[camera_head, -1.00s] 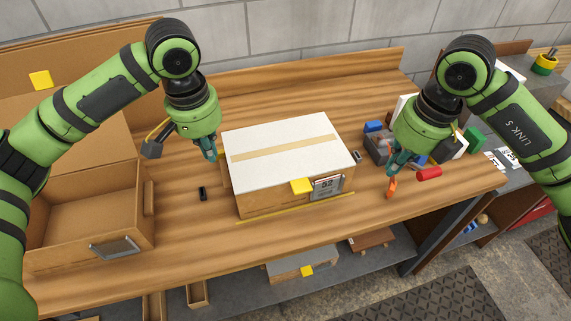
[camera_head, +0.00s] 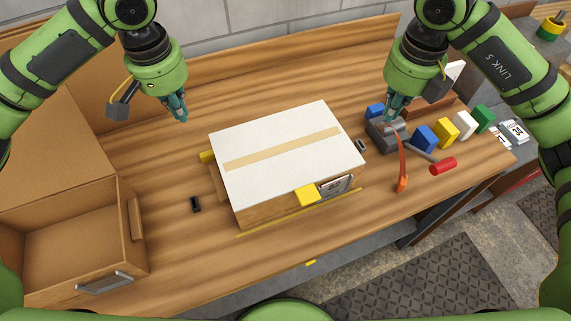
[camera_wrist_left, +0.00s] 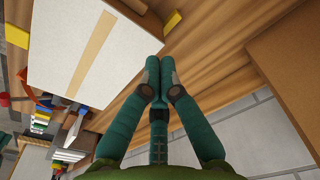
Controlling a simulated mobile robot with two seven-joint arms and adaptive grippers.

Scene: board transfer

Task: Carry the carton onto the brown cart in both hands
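The carton (camera_head: 285,150) has a white top with a tan tape strip, brown sides, a yellow patch and a printed label on the front. It rests on the wooden bench and also shows in the left wrist view (camera_wrist_left: 65,40). My left gripper (camera_head: 184,119) hangs above the bench, behind and left of the carton, apart from it. In the left wrist view its fingertips (camera_wrist_left: 159,66) are together with nothing between them. My right gripper (camera_head: 388,118) is right of the carton, above a grey tool holder, apart from the carton. Its finger gap is unclear. I cannot make out a brown cart.
An open cardboard box (camera_head: 70,235) stands at the left. A small black item (camera_head: 195,204) lies between it and the carton. At right are an orange-handled tool (camera_head: 402,170), a red cylinder (camera_head: 443,166) and several coloured blocks. The bench behind the carton is clear.

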